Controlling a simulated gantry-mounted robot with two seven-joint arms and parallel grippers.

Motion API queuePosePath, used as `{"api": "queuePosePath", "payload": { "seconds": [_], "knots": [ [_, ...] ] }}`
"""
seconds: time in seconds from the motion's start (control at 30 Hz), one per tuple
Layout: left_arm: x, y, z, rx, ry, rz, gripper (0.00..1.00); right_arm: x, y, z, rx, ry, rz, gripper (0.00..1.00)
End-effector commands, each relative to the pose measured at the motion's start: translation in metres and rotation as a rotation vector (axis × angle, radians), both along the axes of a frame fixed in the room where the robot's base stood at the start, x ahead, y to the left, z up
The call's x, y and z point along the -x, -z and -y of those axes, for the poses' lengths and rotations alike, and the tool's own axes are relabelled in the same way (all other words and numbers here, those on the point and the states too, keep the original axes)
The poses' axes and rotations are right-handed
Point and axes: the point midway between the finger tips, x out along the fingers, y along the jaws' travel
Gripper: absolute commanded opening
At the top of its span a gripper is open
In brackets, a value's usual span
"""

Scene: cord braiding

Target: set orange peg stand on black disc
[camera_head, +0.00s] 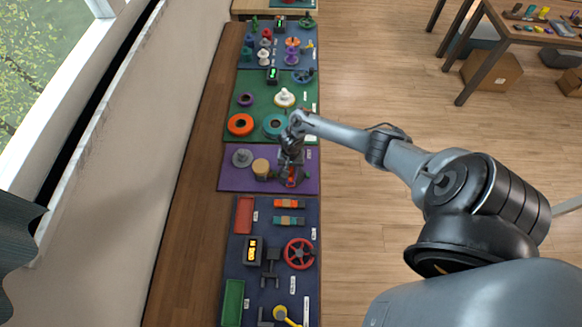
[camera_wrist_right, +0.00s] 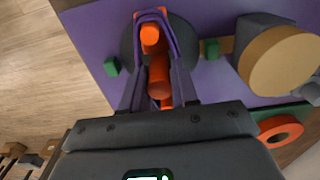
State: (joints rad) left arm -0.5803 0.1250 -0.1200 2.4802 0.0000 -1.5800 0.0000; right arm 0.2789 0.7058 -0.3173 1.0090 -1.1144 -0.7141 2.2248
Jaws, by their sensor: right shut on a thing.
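The orange peg stand (camera_wrist_right: 159,76) is between the fingers of my right gripper (camera_wrist_right: 152,30), which is shut on it. In the head view the gripper (camera_head: 289,174) is low over the purple mat, with a bit of orange (camera_head: 291,182) showing at its tips. The black disc (camera_wrist_right: 128,44) lies on the mat behind the stand and fingers in the wrist view. The stand overlaps the disc in that view; I cannot tell whether they touch. The fingers hide part of both. My left gripper is not in view.
The purple mat (camera_head: 230,178) also holds a tan-topped cylinder (camera_head: 261,167) and a grey round piece (camera_head: 242,157). Small green blocks (camera_wrist_right: 112,66) sit either side of the disc. A green mat with rings (camera_head: 240,124) lies beyond; a dark blue mat with a red wheel (camera_head: 299,254) lies nearer.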

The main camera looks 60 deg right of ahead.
Motion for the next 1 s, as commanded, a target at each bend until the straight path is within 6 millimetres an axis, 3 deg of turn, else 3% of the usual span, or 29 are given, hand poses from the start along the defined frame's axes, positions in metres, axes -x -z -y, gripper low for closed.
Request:
{"api": "queuePosePath", "payload": {
  "seconds": [0.57,0.6,0.77,0.8,1.0],
  "knots": [
    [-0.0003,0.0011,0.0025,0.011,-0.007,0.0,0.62,0.0,0.0081,0.0004,0.0,0.001,0.0,0.0],
    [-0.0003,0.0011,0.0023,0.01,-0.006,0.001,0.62,-0.0001,0.0085,0.0007,0.0,0.001,0.0,0.3],
    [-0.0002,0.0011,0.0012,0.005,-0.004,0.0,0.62,-0.0001,0.0081,0.0006,0.001,0.0,0.0,0.55],
    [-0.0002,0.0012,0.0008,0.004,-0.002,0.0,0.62,-0.0001,0.0081,0.0006,0.0,0.0,0.0,0.59],
    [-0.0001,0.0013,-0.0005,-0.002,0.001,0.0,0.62,0.0001,0.0082,0.0005,0.0,0.0,0.0,0.59]
  ]
}}
